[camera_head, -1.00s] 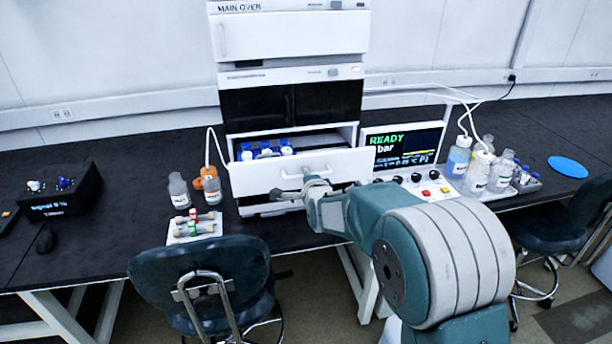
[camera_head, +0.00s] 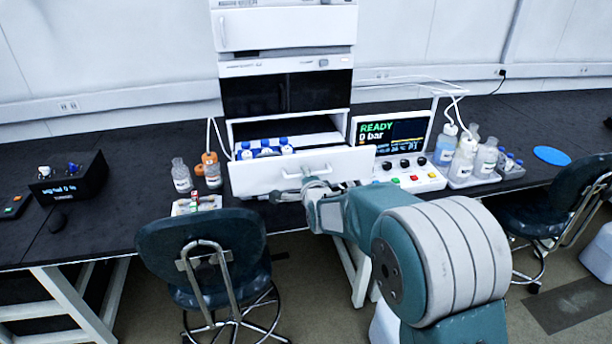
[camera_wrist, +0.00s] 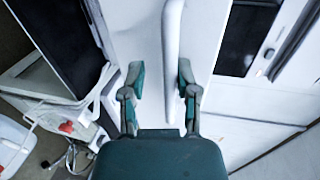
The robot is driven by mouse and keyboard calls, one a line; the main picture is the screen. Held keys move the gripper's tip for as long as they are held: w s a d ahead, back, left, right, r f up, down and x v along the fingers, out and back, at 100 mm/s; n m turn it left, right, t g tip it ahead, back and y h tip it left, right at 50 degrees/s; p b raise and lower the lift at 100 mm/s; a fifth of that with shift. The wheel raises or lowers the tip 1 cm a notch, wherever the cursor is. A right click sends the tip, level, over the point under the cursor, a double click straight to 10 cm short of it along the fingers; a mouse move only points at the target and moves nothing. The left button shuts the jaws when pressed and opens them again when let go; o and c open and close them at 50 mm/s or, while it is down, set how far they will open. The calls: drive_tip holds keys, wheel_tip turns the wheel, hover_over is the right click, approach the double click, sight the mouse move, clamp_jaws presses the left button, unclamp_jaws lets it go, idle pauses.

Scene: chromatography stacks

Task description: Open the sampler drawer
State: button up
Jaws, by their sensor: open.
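The white sampler drawer (camera_head: 260,180) stands pulled out from the lower part of the instrument stack (camera_head: 285,65) in the head view. Blue-capped vials (camera_head: 264,152) show inside it behind the front panel. Its white bar handle (camera_head: 325,168) is on the front; the handle also shows in the wrist view (camera_wrist: 172,60) as a long bar. My gripper (camera_head: 300,186) is at the handle in the head view. In the wrist view my gripper (camera_wrist: 161,80) is open, with one finger on each side of the handle. The bar lies closer to the right finger; contact is unclear.
A chair (camera_head: 205,250) stands in front of the bench, left of my arm. Bottles (camera_head: 182,175) stand left of the drawer. A control panel (camera_head: 412,172) and more bottles (camera_head: 466,160) stand right of it. Another chair (camera_head: 550,215) is at the right.

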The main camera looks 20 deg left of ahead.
drive_tip(key=shift+r, duration=0.2)
drive_tip(key=shift+s+d+r, duration=0.15)
drive_tip(key=v, duration=1.1)
drive_tip(key=shift+s+f, duration=0.2)
drive_tip(key=shift+f, duration=0.05)
